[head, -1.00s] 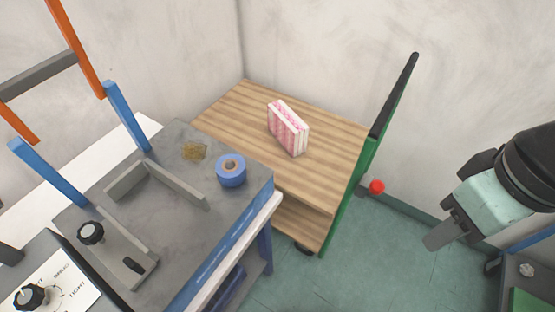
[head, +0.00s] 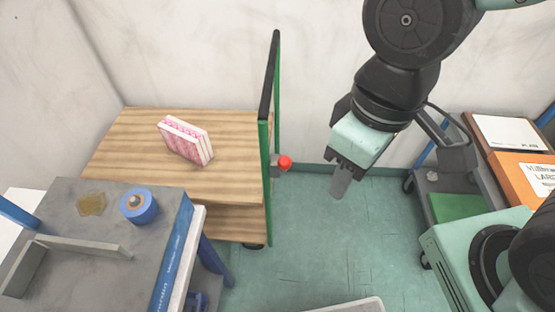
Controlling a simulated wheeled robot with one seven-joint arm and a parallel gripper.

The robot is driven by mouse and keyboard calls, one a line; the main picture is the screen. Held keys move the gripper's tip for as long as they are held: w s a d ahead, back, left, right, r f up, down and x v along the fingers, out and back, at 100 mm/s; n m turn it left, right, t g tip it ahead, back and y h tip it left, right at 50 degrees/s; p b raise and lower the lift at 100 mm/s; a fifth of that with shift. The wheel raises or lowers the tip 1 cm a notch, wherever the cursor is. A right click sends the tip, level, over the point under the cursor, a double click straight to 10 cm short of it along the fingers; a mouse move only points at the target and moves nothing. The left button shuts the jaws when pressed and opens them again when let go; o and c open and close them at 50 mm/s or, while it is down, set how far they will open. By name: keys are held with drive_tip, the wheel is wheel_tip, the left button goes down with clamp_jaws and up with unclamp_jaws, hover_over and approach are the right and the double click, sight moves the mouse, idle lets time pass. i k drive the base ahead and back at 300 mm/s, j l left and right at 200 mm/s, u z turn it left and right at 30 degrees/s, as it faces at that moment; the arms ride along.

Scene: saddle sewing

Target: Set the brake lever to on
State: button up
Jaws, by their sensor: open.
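A red ball knob (head: 285,163) sits on a small grey mount (head: 274,167) on the outer side of the green cart frame (head: 264,175), low near its post; it looks like the brake lever. My gripper (head: 341,180) hangs to the right of the knob, pointing down, apart from it with a clear gap. Its jaws look nearly in line from this angle, so the gap between them barely shows. Nothing is seen held in it. Any marking for on or off cannot be seen.
The wooden cart (head: 130,150) carries a pink and white block (head: 186,140). A grey workbench (head: 150,215) with a blue tape roll (head: 138,205) stands at the front left. A shelf with an orange box (head: 527,176) stands at the right. Green floor (head: 300,235) lies open between.

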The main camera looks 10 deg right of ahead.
sight(284, 162)
drive_tip(key=l+u, duration=0.55)
drive_tip(key=u, duration=0.2)
